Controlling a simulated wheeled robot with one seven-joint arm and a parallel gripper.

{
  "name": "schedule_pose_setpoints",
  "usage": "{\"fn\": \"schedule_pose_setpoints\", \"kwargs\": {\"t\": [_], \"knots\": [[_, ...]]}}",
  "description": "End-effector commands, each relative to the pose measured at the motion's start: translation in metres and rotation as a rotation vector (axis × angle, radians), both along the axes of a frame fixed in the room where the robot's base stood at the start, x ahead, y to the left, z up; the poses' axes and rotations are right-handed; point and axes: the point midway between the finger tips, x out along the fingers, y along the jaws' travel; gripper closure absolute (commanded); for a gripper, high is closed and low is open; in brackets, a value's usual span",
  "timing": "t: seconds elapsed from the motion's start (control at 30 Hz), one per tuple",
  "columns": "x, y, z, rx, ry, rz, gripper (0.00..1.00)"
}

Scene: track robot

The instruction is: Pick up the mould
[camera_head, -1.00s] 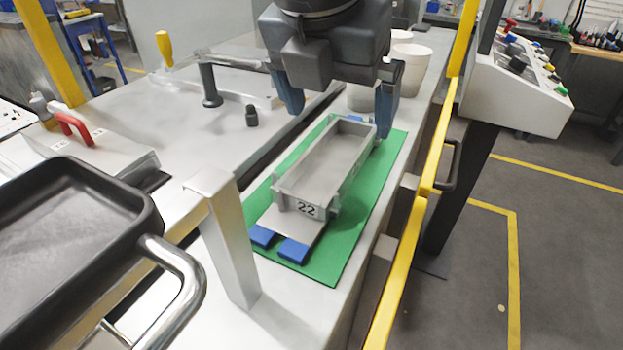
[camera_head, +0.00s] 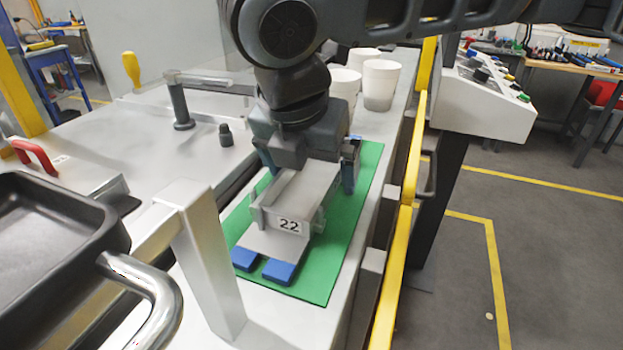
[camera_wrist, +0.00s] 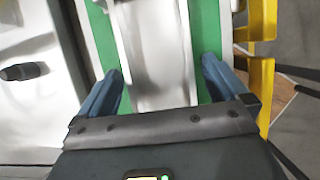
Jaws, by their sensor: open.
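The mould is a grey metal trough (camera_head: 286,222) with a "22" label on its near end. It lies on a base plate with two blue pads at the front, on a green mat (camera_head: 345,240). My gripper (camera_head: 308,180) is low over the mould's far part and hides it there. In the wrist view, my gripper's blue fingers (camera_wrist: 160,82) are open, one on each side of the mould (camera_wrist: 157,50), with green mat showing between finger and wall. Contact with the mould does not show.
White cups (camera_head: 381,82) stand behind the mat. A yellow rail (camera_head: 408,220) runs along the bench's right edge. A metal post (camera_head: 205,255) and a black tray (camera_head: 50,240) with a chrome handle are at the near left. A lever fixture (camera_head: 181,108) stands at left.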

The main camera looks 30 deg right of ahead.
Motion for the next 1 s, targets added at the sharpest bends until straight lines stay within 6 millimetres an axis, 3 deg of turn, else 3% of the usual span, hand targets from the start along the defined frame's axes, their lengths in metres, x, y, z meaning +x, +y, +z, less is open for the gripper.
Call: {"fn": "schedule_pose_setpoints", "kwargs": {"t": [0.17,1.0], "knots": [[0.0,0.0001,-0.0001,0.0,0.0,0.0,0.0],[-0.0002,0.0005,0.0001,0.001,0.001,0.001,0.79]]}}
